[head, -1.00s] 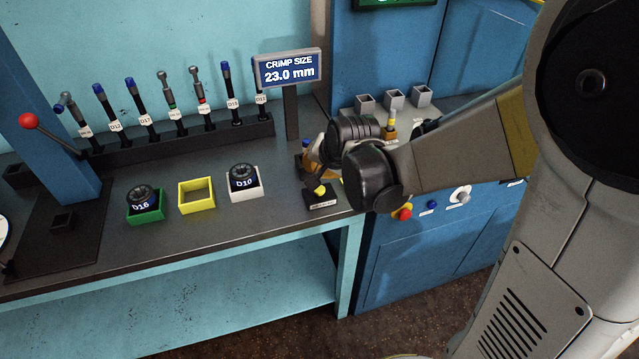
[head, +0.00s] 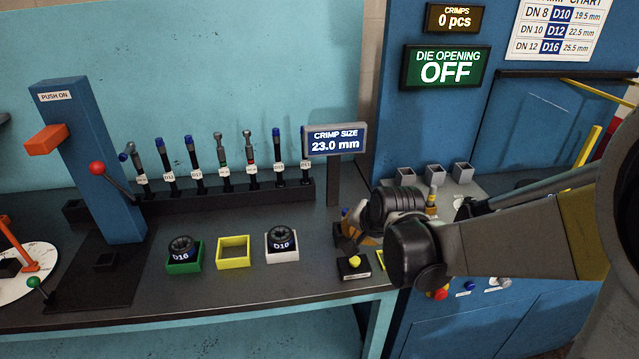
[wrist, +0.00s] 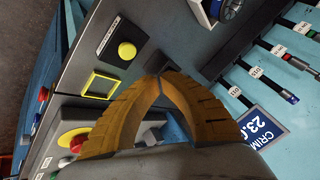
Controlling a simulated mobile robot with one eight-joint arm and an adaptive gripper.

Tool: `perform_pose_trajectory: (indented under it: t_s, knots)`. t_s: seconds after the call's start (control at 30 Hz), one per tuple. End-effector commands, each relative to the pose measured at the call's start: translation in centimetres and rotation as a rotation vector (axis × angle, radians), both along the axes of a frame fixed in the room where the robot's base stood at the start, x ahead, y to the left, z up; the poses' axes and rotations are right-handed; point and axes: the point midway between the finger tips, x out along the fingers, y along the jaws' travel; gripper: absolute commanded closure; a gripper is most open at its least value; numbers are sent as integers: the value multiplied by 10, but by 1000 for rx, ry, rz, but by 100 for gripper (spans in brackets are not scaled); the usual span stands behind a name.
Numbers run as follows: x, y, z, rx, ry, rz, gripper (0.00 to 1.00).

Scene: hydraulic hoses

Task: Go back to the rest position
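My gripper (head: 350,243) hangs over the right end of the workbench (head: 110,312), near a yellow push button (head: 354,261) on a dark base. In the head view my arm partly hides it. In the wrist view its two orange fingers (wrist: 160,80) meet at the tips with nothing between them. The yellow button (wrist: 126,50) shows beyond the fingers, apart from them.
A green box (head: 184,264) with die D16, an empty yellow box (head: 233,266) and a white box (head: 282,257) with die D10 stand left of my gripper. A crimp size sign (head: 335,140) stands behind. The blue machine (head: 440,130) is at the right.

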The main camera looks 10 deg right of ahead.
Motion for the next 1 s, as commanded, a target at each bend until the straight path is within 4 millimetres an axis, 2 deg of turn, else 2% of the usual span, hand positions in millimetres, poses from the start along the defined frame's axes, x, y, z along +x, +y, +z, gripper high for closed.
perform_pose_trajectory:
  t_s: [0.13, 0.23, 0.4, 0.5, 0.7, 0.83, 1.0]
  knots:
    - [-10, 0, 10, -22, -1, 25, 100]
    - [-32, 0, 28, -72, -3, 78, 100]
    - [-90, 0, 61, -198, -3, 219, 100]
    - [-127, -1, 73, -275, -4, 306, 100]
    - [-185, -3, 79, -402, -1, 449, 100]
    - [-204, -4, 78, -448, 1, 502, 100]
    - [-211, -5, 78, -466, 2, 524, 100]
